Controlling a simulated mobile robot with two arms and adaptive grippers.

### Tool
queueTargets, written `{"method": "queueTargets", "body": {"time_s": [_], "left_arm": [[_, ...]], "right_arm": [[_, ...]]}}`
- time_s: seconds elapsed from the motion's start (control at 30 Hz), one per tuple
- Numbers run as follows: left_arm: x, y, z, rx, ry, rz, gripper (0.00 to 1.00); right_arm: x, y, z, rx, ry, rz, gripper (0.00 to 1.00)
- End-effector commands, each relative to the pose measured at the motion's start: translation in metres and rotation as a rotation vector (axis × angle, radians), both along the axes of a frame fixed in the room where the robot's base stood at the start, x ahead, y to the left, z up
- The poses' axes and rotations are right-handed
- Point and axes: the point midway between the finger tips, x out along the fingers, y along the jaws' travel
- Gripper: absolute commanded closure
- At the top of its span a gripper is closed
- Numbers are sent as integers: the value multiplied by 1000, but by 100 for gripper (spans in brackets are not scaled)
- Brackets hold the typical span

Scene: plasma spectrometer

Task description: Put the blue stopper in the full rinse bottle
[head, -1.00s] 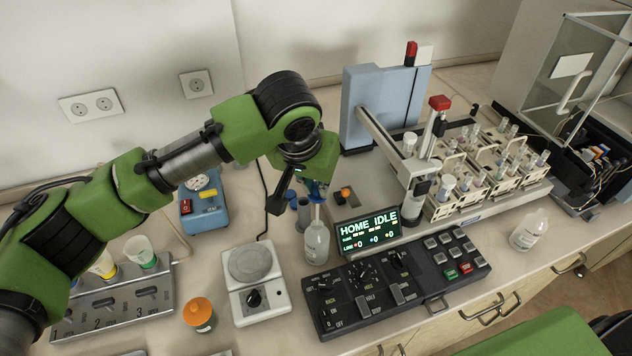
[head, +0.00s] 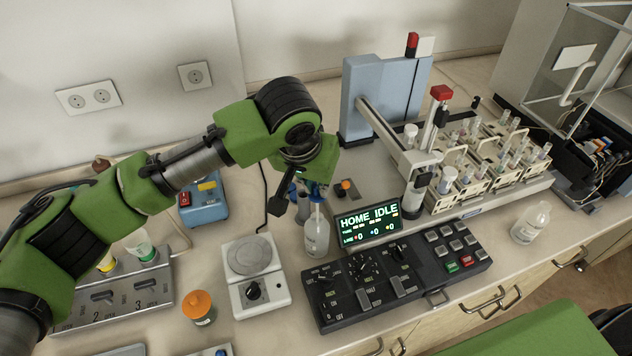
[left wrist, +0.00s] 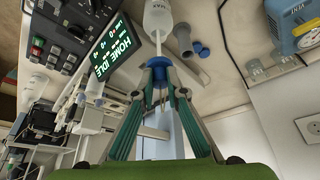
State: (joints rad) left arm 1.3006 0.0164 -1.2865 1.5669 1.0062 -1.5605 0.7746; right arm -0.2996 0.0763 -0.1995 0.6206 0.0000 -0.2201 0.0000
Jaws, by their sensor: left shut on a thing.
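My left gripper (left wrist: 158,78) is shut on the blue stopper (left wrist: 158,66), seen between the fingertips in the left wrist view. The stopper sits at the tip of the narrow neck of a clear bottle (left wrist: 158,16). In the head view this bottle (head: 316,238) stands upright left of the display, with my gripper directly above it. Whether the stopper is fully seated cannot be told. A second clear bottle (head: 530,225) stands at the right; its fill is hard to judge. My right gripper is not in view.
The lit display (head: 368,224) and black control panel (head: 400,280) are close to the bottle's right. A white hotplate (head: 252,270) and an orange-capped jar (head: 199,308) are to its left. The autosampler racks (head: 475,165) stand behind. Bare bench shows around the right bottle.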

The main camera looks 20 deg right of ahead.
Motion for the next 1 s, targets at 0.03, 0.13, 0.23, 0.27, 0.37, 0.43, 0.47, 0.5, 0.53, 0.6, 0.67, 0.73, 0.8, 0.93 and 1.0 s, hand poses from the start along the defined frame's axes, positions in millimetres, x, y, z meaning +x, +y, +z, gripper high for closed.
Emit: {"method": "queueTargets", "body": {"time_s": [0.03,0.13,0.23,0.27,0.37,0.43,0.47,0.5,0.53,0.6,0.67,0.73,0.8,0.93,1.0], "left_arm": [[0,0,-2,0,0,0,100],[0,0,-5,1,1,0,100],[0,0,-7,1,1,0,100],[0,0,-8,1,1,0,100],[0,0,-11,0,1,0,100],[0,0,-12,0,1,0,100],[0,0,-13,0,1,0,100],[0,0,-14,1,1,0,100],[0,0,-15,1,1,0,100],[0,0,-17,1,1,0,100],[0,0,-18,1,1,0,100],[0,0,-20,1,1,0,100],[0,0,-21,1,0,0,100],[0,0,-25,1,0,0,100],[0,0,-26,1,1,0,100]], "right_arm": [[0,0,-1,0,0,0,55],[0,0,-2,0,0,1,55],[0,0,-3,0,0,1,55],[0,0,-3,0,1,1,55],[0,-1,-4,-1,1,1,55],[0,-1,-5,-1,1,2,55],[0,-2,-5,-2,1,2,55],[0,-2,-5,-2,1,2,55],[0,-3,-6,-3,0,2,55],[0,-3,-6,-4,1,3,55],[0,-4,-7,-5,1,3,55],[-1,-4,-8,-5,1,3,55],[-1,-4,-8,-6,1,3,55],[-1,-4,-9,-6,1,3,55],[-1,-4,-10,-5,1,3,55]]}}
